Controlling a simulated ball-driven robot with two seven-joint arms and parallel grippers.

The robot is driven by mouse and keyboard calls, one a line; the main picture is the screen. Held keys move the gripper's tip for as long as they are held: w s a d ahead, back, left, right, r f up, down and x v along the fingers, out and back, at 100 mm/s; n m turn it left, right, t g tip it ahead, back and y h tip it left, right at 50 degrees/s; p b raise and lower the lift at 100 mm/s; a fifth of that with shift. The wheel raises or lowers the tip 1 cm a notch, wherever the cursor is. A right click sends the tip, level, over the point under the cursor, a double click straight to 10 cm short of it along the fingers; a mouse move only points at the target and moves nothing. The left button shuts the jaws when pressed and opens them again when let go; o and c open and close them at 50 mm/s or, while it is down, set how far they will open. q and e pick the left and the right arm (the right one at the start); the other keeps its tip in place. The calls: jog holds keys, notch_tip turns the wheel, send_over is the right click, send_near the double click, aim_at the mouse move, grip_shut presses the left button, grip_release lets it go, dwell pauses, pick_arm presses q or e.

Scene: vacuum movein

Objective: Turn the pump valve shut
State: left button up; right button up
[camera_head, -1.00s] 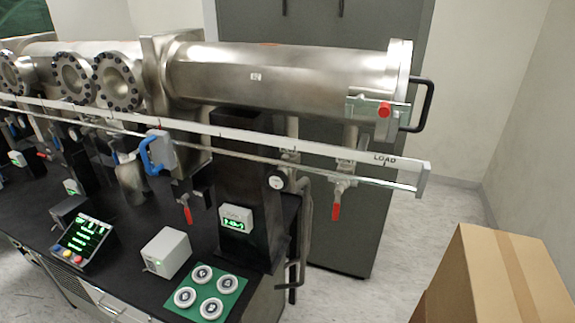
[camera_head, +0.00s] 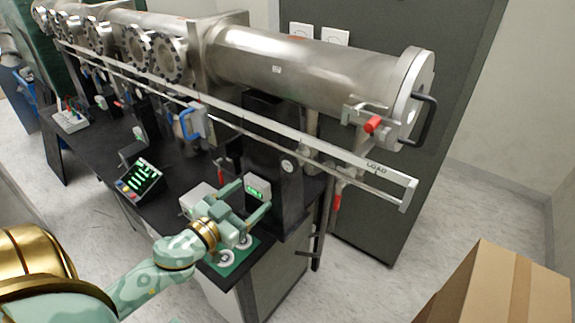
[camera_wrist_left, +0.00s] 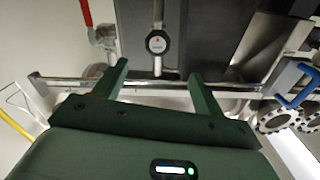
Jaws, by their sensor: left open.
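Two red-handled valves hang below the steel chamber. One red handle (camera_head: 337,201) hangs down under the right end of the rail; the other (camera_head: 221,166) is further left, partly hidden by my arm. Nothing readable shows which one is the pump valve. My left gripper (camera_head: 254,197) is open and empty, low over the bench in front of the black column, pointing right. In the left wrist view its fingers (camera_wrist_left: 157,72) are spread with nothing between them. A red handle (camera_wrist_left: 86,12) with its valve body shows there at top left, apart from the fingers.
A cardboard box (camera_head: 490,285) stands at lower right.

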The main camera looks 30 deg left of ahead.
aim_at(287, 167)
pick_arm(q)
jog(key=w, duration=0.4)
jog(key=w+d+p, duration=0.1)
jog(key=w, duration=0.4)
jog(key=w+p, duration=0.1)
jog(key=w, duration=0.3)
jog(key=shift+w+d, duration=0.15)
jog(key=shift+d, duration=0.05)
jog(key=shift+w+d, duration=0.1)
jog(key=shift+w, duration=0.45)
jog(key=c, duration=1)
pick_arm(e)
jog(key=shift+w+d+r, duration=0.1)
jog(key=shift+d+r, duration=0.1)
jog(key=shift+r, duration=0.4)
jog(key=shift+w+d+r, duration=0.1)
jog(key=shift+d+r, duration=0.1)
jog(key=shift+r, duration=0.4)
